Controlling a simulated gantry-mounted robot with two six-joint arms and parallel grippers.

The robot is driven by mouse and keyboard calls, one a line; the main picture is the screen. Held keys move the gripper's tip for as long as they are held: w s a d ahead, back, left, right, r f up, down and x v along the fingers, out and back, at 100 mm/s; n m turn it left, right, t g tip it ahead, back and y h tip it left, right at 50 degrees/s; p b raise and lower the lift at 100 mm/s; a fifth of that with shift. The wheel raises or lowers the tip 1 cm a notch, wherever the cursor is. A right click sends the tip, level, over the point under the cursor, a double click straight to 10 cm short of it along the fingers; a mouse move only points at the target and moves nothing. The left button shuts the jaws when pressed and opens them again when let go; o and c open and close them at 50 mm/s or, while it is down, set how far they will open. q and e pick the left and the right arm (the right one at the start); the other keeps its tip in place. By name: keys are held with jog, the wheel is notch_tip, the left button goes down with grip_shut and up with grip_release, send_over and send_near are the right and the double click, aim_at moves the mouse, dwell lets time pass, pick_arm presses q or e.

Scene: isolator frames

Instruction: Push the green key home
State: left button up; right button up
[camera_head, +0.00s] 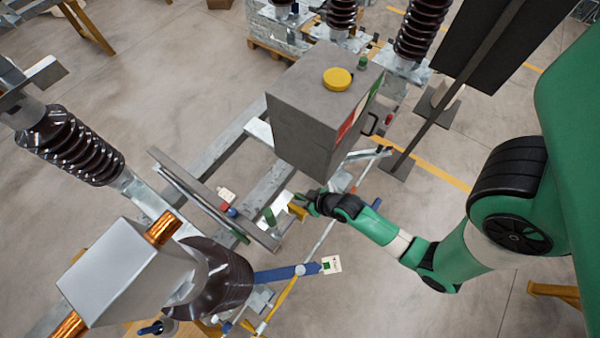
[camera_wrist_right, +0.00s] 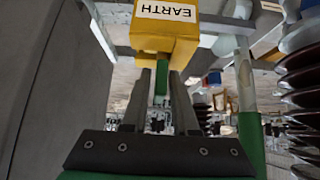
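A yellow block marked EARTH (camera_wrist_right: 165,30) is at the top middle of the right wrist view. It also shows in the head view (camera_head: 298,210), beside the grey cabinet's lower corner. A green key (camera_wrist_right: 161,78) shows below the block, between the fingers of my right gripper (camera_wrist_right: 161,88). The fingers lie on either side of the key, close to it; whether they touch it is unclear. In the head view my right gripper (camera_head: 308,203) is at the block's right side. The key's far end is hidden by the block. My left gripper is not in view.
A grey cabinet (camera_head: 305,120) with a yellow cap (camera_head: 337,79) stands just behind my right gripper. Metal rails and a blue bar (camera_head: 285,274) with a white tag (camera_head: 331,265) lie near. Brown ribbed insulators (camera_head: 75,147) stand around. Floor at the lower right is partly free.

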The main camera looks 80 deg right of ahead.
jog(key=shift+o, duration=1.4)
jog(key=p+v, duration=0.1)
jog(key=v, duration=1)
jog(key=shift+s+r, duration=0.2)
jog(key=shift+s, duration=0.05)
jog(key=shift+a, duration=0.1)
